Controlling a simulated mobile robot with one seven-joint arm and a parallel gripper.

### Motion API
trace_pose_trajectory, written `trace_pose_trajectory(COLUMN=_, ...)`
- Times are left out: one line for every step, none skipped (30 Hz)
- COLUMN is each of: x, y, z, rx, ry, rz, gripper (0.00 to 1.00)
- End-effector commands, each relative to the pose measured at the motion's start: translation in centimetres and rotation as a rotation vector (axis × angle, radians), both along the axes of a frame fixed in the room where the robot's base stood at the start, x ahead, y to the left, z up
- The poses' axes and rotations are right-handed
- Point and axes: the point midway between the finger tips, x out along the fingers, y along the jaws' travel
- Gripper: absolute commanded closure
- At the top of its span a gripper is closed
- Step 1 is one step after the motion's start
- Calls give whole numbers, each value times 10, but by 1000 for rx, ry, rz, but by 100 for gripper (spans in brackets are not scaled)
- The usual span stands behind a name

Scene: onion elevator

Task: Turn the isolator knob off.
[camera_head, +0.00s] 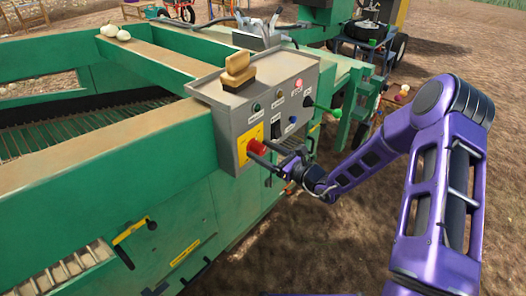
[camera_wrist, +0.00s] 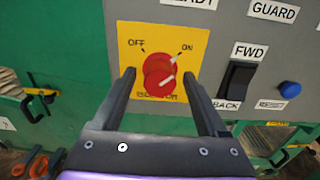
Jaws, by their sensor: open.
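The isolator knob (camera_wrist: 159,75) is red and sits on a yellow plate (camera_wrist: 196,40) marked OFF at upper left and ON at upper right. Its white mark points up and right, toward ON. In the head view the knob (camera_head: 257,147) is on the lower left of the grey control box (camera_head: 225,115). My gripper (camera_wrist: 168,75) is open, with one finger on each side of the knob. I cannot tell whether the fingers touch it. In the head view my gripper (camera_head: 262,150) reaches the knob from the right.
A black FWD/BACK rocker switch (camera_wrist: 236,80) and a blue button (camera_wrist: 289,90) are right of the knob. A brush (camera_head: 237,72) lies on top of the box. A green-knobbed lever (camera_head: 322,108) sticks out at the box's right. Bare soil (camera_head: 330,235) is open below the arm.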

Motion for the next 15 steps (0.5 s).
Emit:
trace_pose_trajectory(x=0, y=0, z=0, rx=0, ry=0, rz=0, gripper=26)
trace_pose_trajectory(x=0, y=0, z=0, rx=0, ry=0, rz=0, gripper=31)
trace_pose_trajectory(x=0, y=0, z=0, rx=0, ry=0, rz=0, gripper=39)
trace_pose_trajectory(x=0, y=0, z=0, rx=0, ry=0, rz=0, gripper=44)
trace_pose_trajectory(x=0, y=0, z=0, rx=0, ry=0, rz=0, gripper=49)
trace_pose_trajectory(x=0, y=0, z=0, rx=0, ry=0, rz=0, gripper=57)
trace_pose_trajectory(x=0, y=0, z=0, rx=0, ry=0, rz=0, gripper=62)
trace_pose_trajectory(x=0, y=0, z=0, rx=0, ry=0, rz=0, gripper=67)
trace_pose_trajectory(x=0, y=0, z=0, rx=0, ry=0, rz=0, gripper=75)
trace_pose_trajectory(x=0, y=0, z=0, rx=0, ry=0, rz=0, gripper=80)
trace_pose_trajectory(x=0, y=0, z=0, rx=0, ry=0, rz=0, gripper=85)
trace_pose_trajectory(x=0, y=0, z=0, rx=0, ry=0, rz=0, gripper=93)
trace_pose_trajectory(x=0, y=0, z=0, rx=0, ry=0, rz=0, gripper=98)
trace_pose_trajectory(x=0, y=0, z=0, rx=0, ry=0, rz=0, gripper=100)
trace_pose_trajectory(x=0, y=0, z=0, rx=0, ry=0, rz=0, gripper=100)
